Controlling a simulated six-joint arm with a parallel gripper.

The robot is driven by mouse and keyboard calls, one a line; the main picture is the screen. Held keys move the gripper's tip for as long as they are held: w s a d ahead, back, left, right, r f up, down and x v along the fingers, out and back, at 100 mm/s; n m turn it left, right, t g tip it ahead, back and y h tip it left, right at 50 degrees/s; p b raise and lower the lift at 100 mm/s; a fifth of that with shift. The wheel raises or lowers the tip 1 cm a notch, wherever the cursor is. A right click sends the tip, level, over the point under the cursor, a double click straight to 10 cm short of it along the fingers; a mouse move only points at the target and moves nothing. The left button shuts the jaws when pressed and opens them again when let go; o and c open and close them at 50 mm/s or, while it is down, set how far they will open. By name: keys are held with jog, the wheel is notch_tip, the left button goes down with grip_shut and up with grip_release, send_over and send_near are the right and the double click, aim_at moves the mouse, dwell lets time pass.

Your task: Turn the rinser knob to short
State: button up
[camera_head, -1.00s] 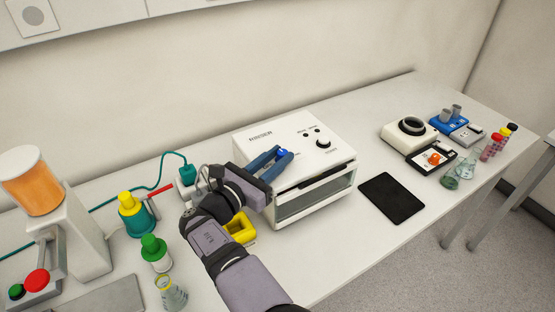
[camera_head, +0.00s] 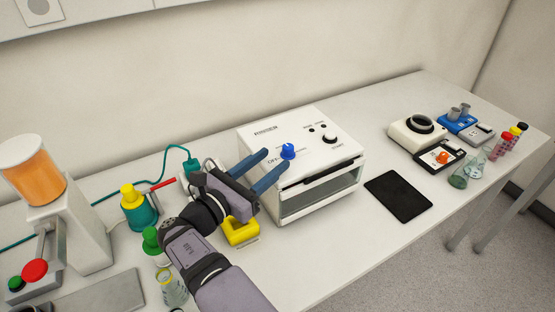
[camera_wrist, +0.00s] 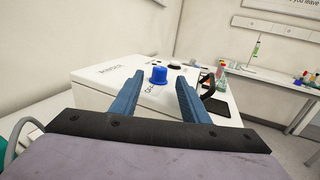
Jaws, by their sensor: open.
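The rinser (camera_head: 300,198) is a white box with a sloped top panel and a glass front window. Its blue knob (camera_head: 288,151) sits at the panel's left, with small lettering around it that I cannot fully read. My gripper (camera_head: 273,170) is open, its two blue fingers pointing at the knob from the left. In the wrist view the knob (camera_wrist: 159,75) stands between and beyond the two fingertips (camera_wrist: 160,78). The fingers look apart from the knob, and nothing is held.
A black knob (camera_head: 330,138) and small buttons share the panel, with a dark handle (camera_head: 330,171) at the front edge. A yellow block (camera_head: 240,232) lies under my wrist. A teal bottle (camera_head: 138,210) and green-capped bottle stand left. A black tablet (camera_head: 398,196) lies right.

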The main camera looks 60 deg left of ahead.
jog(key=shift+v, duration=0.95)
jog(key=shift+r, duration=0.1)
